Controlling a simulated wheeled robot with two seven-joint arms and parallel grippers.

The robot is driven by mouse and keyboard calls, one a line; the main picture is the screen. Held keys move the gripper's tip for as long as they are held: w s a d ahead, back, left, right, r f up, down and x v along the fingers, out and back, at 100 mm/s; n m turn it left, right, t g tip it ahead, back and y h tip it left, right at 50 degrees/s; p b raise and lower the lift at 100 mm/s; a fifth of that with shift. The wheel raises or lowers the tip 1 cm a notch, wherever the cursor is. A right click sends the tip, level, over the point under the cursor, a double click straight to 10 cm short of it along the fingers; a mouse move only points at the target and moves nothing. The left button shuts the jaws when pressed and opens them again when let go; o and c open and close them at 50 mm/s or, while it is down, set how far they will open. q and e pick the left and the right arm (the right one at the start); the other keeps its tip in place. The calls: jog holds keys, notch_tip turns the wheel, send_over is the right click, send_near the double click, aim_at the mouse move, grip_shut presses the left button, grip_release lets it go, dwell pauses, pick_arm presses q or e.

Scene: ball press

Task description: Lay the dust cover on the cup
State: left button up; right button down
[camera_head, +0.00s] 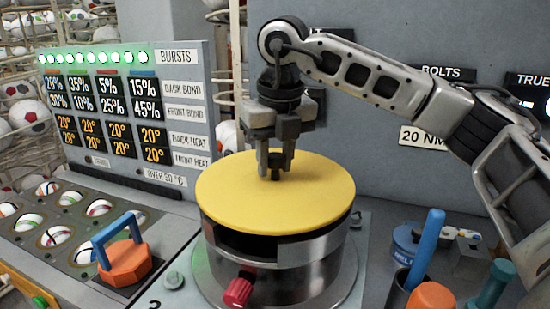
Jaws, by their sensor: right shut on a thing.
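The dust cover (238,200) is a round yellow disc. It lies over the top of the cup (300,262), a wide metal cylinder with a dark opening in its front wall and a red knob low on the front. The cover hides the cup's rim, so I cannot tell whether it rests fully on it. My right gripper (275,172) points straight down at the middle of the cover, shut on a small dark grip there. My left gripper is not in view.
A panel (188,116) with percentages and green lights stands behind left. A tray (30,262) with several balls in holes and an orange block with a blue handle (122,258) are at left. A holder with a blue-handled tool (425,250) stands at right, near a blue container (405,240).

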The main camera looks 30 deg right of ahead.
jog(key=shift+f+b, duration=0.7)
jog(key=shift+f, duration=0.15)
dwell(0.5)
jog(key=c, duration=1)
grip_release()
jog(key=shift+r, duration=0.1)
notch_tip(320, 180, up, 16)
jog(key=s+p, duration=0.2)
jog(key=shift+s+f, duration=0.2)
jog(key=shift+s, duration=0.05)
jog(key=shift+a, duration=0.1)
